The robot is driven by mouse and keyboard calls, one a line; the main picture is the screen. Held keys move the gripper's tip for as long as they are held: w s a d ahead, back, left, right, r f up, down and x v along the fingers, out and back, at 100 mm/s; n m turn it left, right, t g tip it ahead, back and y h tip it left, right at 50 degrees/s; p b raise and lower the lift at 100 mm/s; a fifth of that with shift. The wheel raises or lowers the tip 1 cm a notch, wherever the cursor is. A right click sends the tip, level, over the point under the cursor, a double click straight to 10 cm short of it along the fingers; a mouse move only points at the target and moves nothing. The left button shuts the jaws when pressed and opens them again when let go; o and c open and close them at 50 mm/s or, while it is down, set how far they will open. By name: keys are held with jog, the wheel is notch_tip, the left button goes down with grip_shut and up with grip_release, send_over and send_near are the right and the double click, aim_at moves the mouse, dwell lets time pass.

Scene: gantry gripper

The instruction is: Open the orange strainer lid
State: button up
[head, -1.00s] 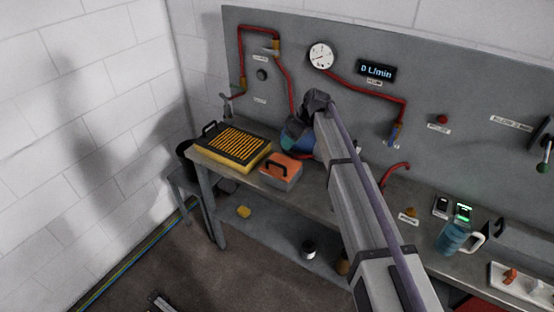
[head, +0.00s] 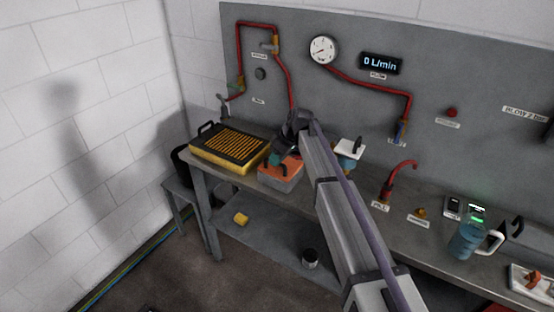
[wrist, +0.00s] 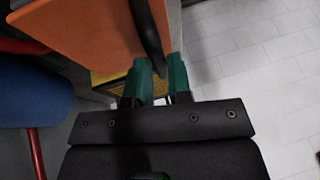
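The orange strainer lid (head: 292,168) lies flat on a grey box (head: 282,183) on the bench, and looks shut. My gripper (head: 276,158) is over its back left part in the head view, hiding much of the handle. In the wrist view the orange lid (wrist: 75,30) fills the upper left, with its black handle (wrist: 149,30) running down toward the gap between my two green fingers (wrist: 160,78). The fingers are apart, with the handle's near end between or just beyond their tips. I see no clear contact.
A yellow tray with a black grille (head: 228,147) stands just left of the box. A blue vessel with a white top (head: 349,150) is to the right, behind my arm. A red-piped panel (head: 330,90) rises behind the bench. A jug (head: 469,240) stands farther right.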

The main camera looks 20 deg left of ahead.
grip_shut()
jog(key=shift+w+r, duration=0.1)
jog(key=shift+r, duration=0.05)
